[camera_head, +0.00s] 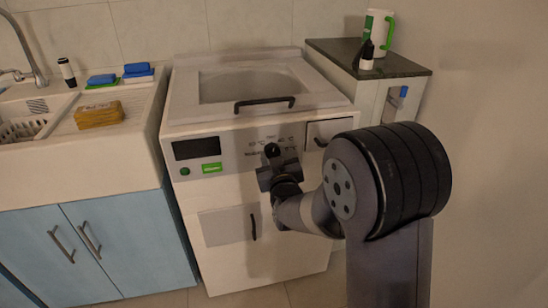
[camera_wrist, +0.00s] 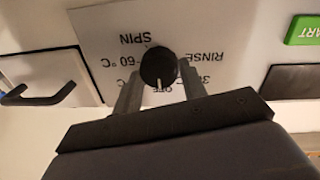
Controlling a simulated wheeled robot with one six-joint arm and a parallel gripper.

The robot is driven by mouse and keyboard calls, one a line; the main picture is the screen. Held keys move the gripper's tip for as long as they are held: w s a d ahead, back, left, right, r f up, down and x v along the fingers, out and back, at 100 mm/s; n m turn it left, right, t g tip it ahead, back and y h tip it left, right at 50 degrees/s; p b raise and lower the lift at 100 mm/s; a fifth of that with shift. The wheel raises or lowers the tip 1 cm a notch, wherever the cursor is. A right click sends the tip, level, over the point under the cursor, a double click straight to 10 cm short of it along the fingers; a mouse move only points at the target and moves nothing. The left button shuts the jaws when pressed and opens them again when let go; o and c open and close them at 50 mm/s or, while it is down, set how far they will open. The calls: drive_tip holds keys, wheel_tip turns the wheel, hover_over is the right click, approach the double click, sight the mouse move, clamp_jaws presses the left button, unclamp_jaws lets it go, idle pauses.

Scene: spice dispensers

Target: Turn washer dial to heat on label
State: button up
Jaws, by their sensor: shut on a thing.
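The black round dial (camera_wrist: 156,62) is on a white label panel on the washer (camera_head: 180,115) front. In the wrist view its white mark points toward the bottom of the picture, near the word OFF. Printed words around it read SPIN, RINSE, 60 °C and a partly covered 30 °C; I cannot read a "heat on" label. My gripper (camera_wrist: 160,80) has one finger on each side of the dial and is shut on it. In the head view, the dial (camera_head: 272,150) shows above my gripper (camera_head: 272,163), and my wrist hides some panel print.
A green button (camera_head: 212,168) and a dark display (camera_head: 197,149) lie left of the dial. A handled drawer (camera_head: 330,133) is to its right. A lid handle (camera_head: 264,103) is above, and a door handle (camera_head: 253,227) below. A dark-topped cabinet (camera_head: 375,65) stands behind right.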

drive_tip(key=shift+f, duration=0.1)
drive_tip(key=m+b, duration=0.4)
drive_tip(key=b, duration=0.1)
drive_tip(key=shift+d+f+m+b, duration=0.1)
drive_tip(key=shift+m+b, duration=0.2)
drive_tip(key=shift+b, duration=0.1)
drive_tip(key=m+b, duration=0.2)
drive_tip(key=b, duration=0.1)
drive_tip(key=shift+m, duration=0.4)
drive_tip(key=shift+m+g+b, duration=0.4)
drive_tip(key=shift+m+b, duration=0.4)
drive_tip(key=shift+m, duration=0.1)
drive_tip(key=shift+r, duration=0.25)
drive_tip(key=o, duration=1)
